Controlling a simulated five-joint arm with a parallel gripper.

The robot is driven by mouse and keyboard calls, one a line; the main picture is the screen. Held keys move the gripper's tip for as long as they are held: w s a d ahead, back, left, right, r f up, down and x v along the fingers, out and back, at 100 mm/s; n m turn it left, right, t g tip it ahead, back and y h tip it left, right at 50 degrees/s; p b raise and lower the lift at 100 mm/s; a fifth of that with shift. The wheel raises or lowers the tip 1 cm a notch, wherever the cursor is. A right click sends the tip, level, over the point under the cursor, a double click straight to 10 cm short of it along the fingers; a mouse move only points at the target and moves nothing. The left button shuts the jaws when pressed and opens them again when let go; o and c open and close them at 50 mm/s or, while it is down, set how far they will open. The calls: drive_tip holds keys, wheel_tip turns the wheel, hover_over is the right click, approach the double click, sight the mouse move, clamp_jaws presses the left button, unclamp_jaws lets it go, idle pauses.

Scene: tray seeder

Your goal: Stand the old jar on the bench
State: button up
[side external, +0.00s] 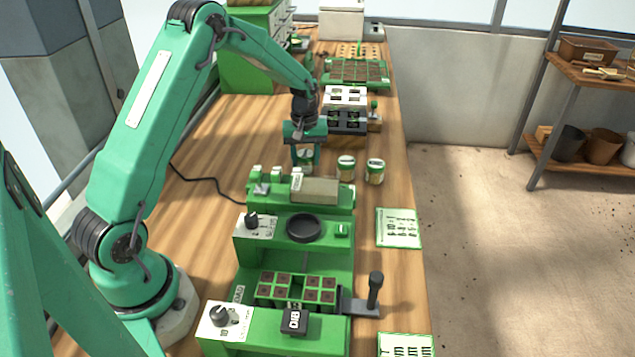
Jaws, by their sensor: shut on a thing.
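My gripper (305,163) points down behind the green seeder and is shut on a small jar (305,154) with a pale and green label. The fingers cover part of this jar, and I cannot tell whether its base touches the seeder or hangs above it. Two similar jars with white lids stand upright on the wooden bench (400,190) to the right of my gripper: one nearer jar (346,168) and one farther right (375,172). No marking that I can read shows which jar is the old one.
The green seeder (345,262) has a round dark dish (304,228), a cell tray and a side lever (375,290). Printed cards (399,228) lie along the right edge. A rack of black and white trays (346,108) stands behind the jars. Bare bench lies left of my gripper.

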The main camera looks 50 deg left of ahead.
sight(306, 153)
drive_tip(key=shift+f, duration=0.2)
drive_tip(key=o, duration=1)
wheel_tip(306, 153, up, 12)
drive_tip(key=shift+r, duration=0.15)
idle(0.8)
